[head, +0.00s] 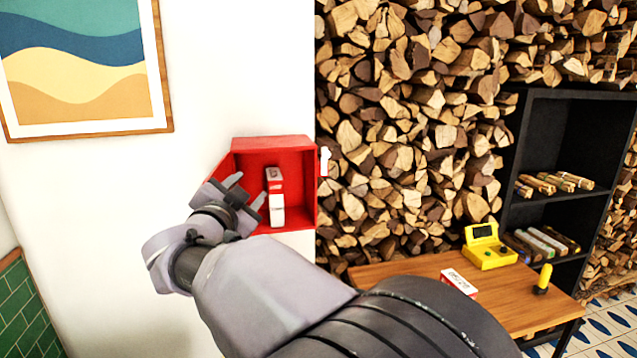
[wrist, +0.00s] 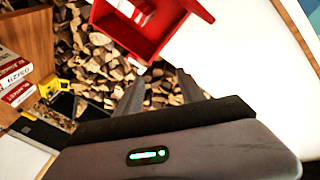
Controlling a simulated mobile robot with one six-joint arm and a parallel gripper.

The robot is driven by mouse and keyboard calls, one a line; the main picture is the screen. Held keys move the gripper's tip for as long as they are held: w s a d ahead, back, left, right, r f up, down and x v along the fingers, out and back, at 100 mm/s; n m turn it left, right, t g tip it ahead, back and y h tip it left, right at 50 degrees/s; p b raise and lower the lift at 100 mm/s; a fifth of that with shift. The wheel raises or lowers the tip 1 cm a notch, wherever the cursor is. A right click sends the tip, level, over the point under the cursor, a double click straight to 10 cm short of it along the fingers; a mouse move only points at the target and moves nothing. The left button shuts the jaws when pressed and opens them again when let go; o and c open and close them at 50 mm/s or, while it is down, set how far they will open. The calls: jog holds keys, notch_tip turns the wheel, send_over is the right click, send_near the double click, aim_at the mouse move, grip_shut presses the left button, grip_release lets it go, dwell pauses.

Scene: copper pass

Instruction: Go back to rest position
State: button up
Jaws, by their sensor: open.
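My gripper (head: 246,191) is raised in front of the white wall, at the lower left of an open red wall box (head: 312,185). Its two fingers are apart with nothing between them. In the wrist view the fingers (wrist: 160,90) are also spread and empty, pointing toward the stacked logs, with the red box (wrist: 165,42) just beyond them. A red and white carton (head: 276,198) stands upright inside the box, and part of it shows in the wrist view (wrist: 143,10). My forearm hides part of the table.
A wooden table (head: 400,272) at the lower right holds a red and white carton (head: 459,283), a yellow device (head: 490,252) and a small yellow-handled object (head: 543,279). Stacked logs (head: 400,120) and a black shelf (head: 560,200) stand behind. A framed picture (head: 85,60) hangs at left.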

jog(key=s+d+r+n+g+y+b, duration=0.15)
jog(key=s+d+n+y, duration=0.25)
jog(key=s+d+y, duration=0.5)
jog(key=s+d+f+g+h, duration=0.1)
jog(key=s+d+f+g, duration=0.2)
jog(key=s+d+f, duration=0.2)
jog(key=s+d+f+g+h, duration=0.2)
jog(key=s+d+f+g, duration=0.2)
jog(key=s+f, duration=0.6)
jog(key=s+d+f+n+g+h+b, duration=0.1)
jog(key=s+d+f+g, duration=0.2)
jog(key=s+d+f, duration=0.4)
jog(key=s+f, duration=0.1)
jog(key=s, duration=0.5)
jog(key=shift+s+h, duration=0.4)
